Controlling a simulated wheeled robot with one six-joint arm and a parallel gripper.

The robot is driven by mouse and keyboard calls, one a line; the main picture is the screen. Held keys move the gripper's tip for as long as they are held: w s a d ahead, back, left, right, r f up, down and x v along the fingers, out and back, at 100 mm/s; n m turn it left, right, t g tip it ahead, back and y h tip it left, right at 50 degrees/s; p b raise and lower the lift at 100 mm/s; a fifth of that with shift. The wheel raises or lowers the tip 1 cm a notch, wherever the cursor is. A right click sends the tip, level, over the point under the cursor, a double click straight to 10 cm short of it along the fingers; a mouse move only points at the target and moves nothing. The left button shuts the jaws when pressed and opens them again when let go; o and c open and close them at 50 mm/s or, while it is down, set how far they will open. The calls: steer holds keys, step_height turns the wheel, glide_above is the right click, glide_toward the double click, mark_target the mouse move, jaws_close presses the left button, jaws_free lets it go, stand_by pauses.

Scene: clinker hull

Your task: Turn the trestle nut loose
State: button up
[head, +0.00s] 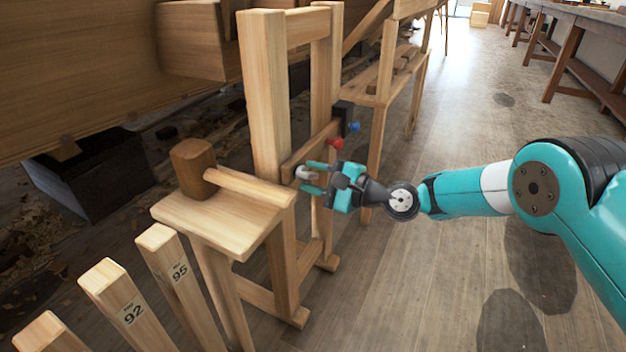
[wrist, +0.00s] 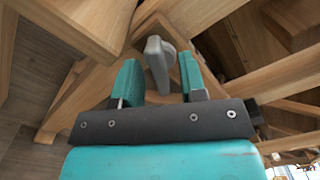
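The trestle nut (head: 302,173) is a small grey piece on the side of the wooden trestle (head: 268,90). In the wrist view the nut (wrist: 157,62) is an upright grey wing or lever shape on a rounded base. My gripper (head: 314,178) is at the trestle's side, with its teal fingers around the nut in the head view. In the wrist view my gripper (wrist: 160,82) is open, one finger on each side of the nut. A gap shows on the left; the right finger is closer to the nut. I cannot tell whether it touches.
A wooden mallet (head: 196,168) lies on a small stool (head: 222,217) left of the nut. A black box with red and blue knobs (head: 343,116) is mounted just above and right. Numbered posts (head: 122,306) stand front left. The floor (head: 430,250) to the right is clear.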

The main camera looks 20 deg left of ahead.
steer(key=shift+a, duration=0.2)
steer(key=shift+c, duration=0.4)
steer(key=c, duration=0.5)
steer(key=shift+n, duration=0.3)
steer(key=n, duration=0.3)
steer(key=shift+n+b, duration=0.3)
steer(key=shift+b, duration=0.05)
steer(key=shift+n+b, duration=0.6)
steer(key=shift+n, duration=1.5)
